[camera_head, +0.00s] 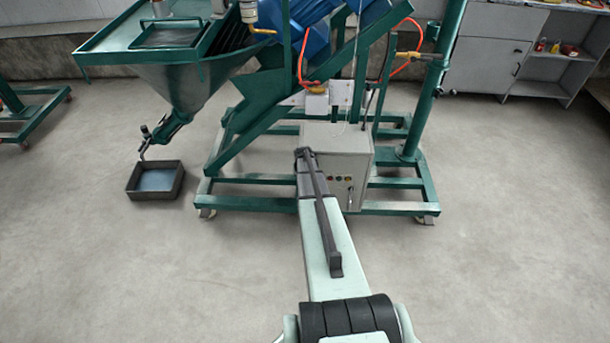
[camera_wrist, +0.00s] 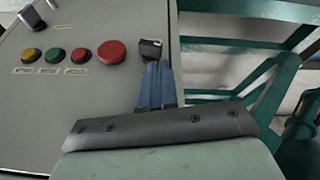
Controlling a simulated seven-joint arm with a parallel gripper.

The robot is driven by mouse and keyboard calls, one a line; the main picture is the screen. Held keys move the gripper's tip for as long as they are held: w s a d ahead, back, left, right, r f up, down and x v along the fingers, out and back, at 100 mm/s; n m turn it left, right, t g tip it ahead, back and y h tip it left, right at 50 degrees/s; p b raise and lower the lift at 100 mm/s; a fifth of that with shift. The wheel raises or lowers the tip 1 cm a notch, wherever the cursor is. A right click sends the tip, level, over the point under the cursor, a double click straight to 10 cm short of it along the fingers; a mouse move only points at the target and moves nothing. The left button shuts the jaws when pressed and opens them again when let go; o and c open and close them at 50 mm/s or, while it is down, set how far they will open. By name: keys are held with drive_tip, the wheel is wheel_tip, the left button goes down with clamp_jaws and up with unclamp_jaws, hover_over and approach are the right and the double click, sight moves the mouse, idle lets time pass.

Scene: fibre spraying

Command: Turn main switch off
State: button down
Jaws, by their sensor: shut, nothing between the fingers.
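The grey control box (camera_head: 337,145) stands on the green machine frame in the head view. In the wrist view its panel (camera_wrist: 95,105) fills the left side. A black switch (camera_wrist: 151,48) sits near the panel's right edge, beside a large red button (camera_wrist: 111,52). Another black knob (camera_wrist: 32,17) is at the top left. I cannot read which one is labelled main. My gripper (camera_wrist: 157,70) has its blue fingers shut and empty, with the tips just below the black switch near the edge. I cannot tell whether they touch it.
Small red (camera_wrist: 81,55), green (camera_wrist: 55,55) and yellow (camera_wrist: 32,54) buttons line the panel. Green frame bars (camera_wrist: 235,45) lie right of the box. A dark tray (camera_head: 155,181) is on the floor at left. The floor in front is clear.

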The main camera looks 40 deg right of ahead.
drive_tip(key=w+a+r, duration=0.2)
drive_tip(key=a+r, duration=0.4)
drive_tip(key=a, duration=0.1)
drive_tip(key=shift+a+r, duration=0.15)
drive_tip(key=shift+r, duration=0.2)
idle(0.5)
